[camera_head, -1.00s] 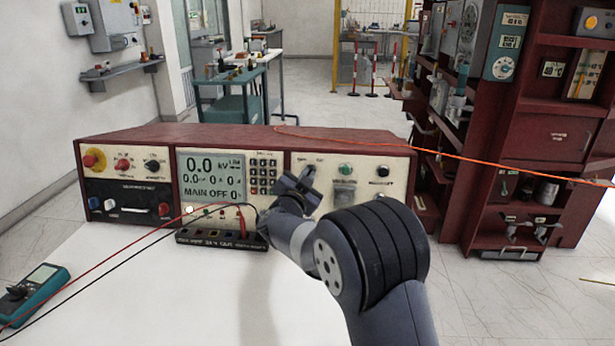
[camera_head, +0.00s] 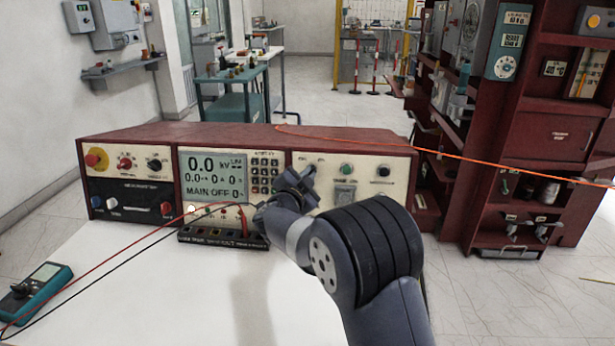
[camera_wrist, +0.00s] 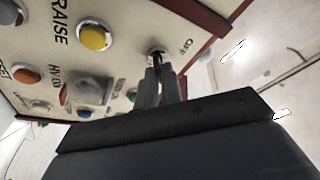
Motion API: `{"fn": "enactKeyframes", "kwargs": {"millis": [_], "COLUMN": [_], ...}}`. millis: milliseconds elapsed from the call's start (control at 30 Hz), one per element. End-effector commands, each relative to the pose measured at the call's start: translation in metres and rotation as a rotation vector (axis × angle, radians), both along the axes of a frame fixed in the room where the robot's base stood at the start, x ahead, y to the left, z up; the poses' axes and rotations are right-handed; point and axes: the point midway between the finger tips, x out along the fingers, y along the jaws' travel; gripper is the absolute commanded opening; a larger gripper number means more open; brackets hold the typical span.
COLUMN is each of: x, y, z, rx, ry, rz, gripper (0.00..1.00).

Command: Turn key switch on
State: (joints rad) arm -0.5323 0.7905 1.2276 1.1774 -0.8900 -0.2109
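The key switch (camera_wrist: 157,51) shows in the wrist view as a round metal collar with a dark key, on the cream panel near its dark red edge. My gripper (camera_wrist: 158,74) is at the key, its two grey fingers close together with the key between their tips. In the head view my gripper (camera_head: 293,184) is in front of the right part of the red console (camera_head: 250,137), and I cannot make out the key switch there. The console's screen (camera_head: 213,176) reads "MAIN OFF".
In the wrist view, a yellow button (camera_wrist: 94,37) and an orange button (camera_wrist: 26,74) are beside the key switch. In the head view, red and black leads run to a black terminal strip (camera_head: 215,238). A teal meter (camera_head: 38,290) lies on the white table (camera_head: 150,300).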

Motion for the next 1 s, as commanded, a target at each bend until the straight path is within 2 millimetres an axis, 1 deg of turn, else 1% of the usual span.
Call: {"fn": "enactKeyframes", "kwargs": {"millis": [33,200,267,467,567,667,733,1000], "x": [0.000,0.000,0.000,0.000,-0.004,-0.015,-0.026,-0.079], "y": [0.000,0.000,0.000,0.000,0.002,0.005,0.008,0.022], "z": [0.000,0.000,0.000,0.000,0.000,0.001,0.000,0.001], "rx": [0.001,0.000,0.000,-0.001,-0.001,-0.001,-0.002,-0.001], "ry": [0.000,0.000,0.000,0.000,0.000,0.000,0.001,0.000], "rz": [0.000,0.000,0.000,0.000,0.001,0.003,0.003,0.003], "gripper": [0.10,0.24,0.28,0.28,0.28,0.28,0.28,0.28]}}
